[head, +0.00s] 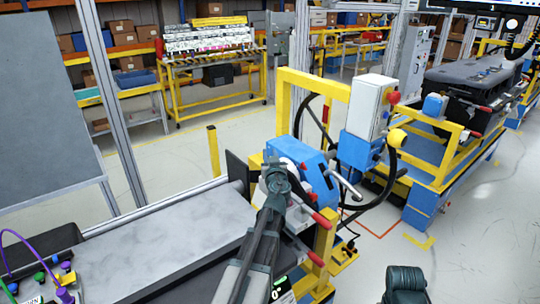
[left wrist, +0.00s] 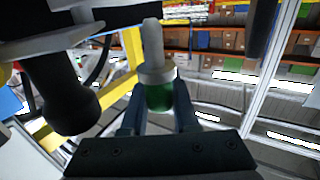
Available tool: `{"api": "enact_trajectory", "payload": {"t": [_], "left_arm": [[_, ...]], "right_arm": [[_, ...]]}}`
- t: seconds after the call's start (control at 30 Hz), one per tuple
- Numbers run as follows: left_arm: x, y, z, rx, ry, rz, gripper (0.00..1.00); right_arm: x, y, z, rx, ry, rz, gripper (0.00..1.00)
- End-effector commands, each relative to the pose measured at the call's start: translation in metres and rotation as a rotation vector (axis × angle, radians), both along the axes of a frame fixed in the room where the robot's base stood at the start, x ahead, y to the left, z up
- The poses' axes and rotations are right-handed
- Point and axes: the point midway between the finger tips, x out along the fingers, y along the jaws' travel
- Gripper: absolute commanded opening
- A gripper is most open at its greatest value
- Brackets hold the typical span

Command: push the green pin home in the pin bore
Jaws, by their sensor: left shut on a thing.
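The green pin (left wrist: 159,95) shows in the left wrist view, with a green body, a pale metal collar and a slim shaft pointing up in the picture. My left gripper (left wrist: 159,108) is shut on its green part, one dark finger on each side. In the head view my left gripper (head: 277,175) reaches in front of the blue machine unit (head: 300,160), and the pin cannot be made out there. I cannot make out the pin bore in either view.
A grey flat-topped bench (head: 170,255) lies left of my left arm. A yellow frame (head: 310,84) carries a white control box (head: 370,105) with a red button. Red-tipped handles (head: 320,220) stick out close to my gripper. A dark rounded part (left wrist: 75,105) is near the pin.

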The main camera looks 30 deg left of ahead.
Motion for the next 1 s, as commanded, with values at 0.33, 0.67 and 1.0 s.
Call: {"api": "enact_trajectory", "payload": {"t": [0.33,0.67,1.0], "left_arm": [[0.0,0.0,0.0,0.0,0.0,0.0,0.0],[0.0,0.0,-0.003,0.0,0.0,0.0,0.0],[0.0,0.0,-0.011,0.0,0.0,0.0,0.0]], "right_arm": [[0.0,0.0,0.0,0.0,0.0,0.0,0.0],[0.0,0.0,-0.003,0.0,0.0,0.0,0.0],[0.0,0.0,-0.011,0.0,0.0,0.0,0.0]]}}
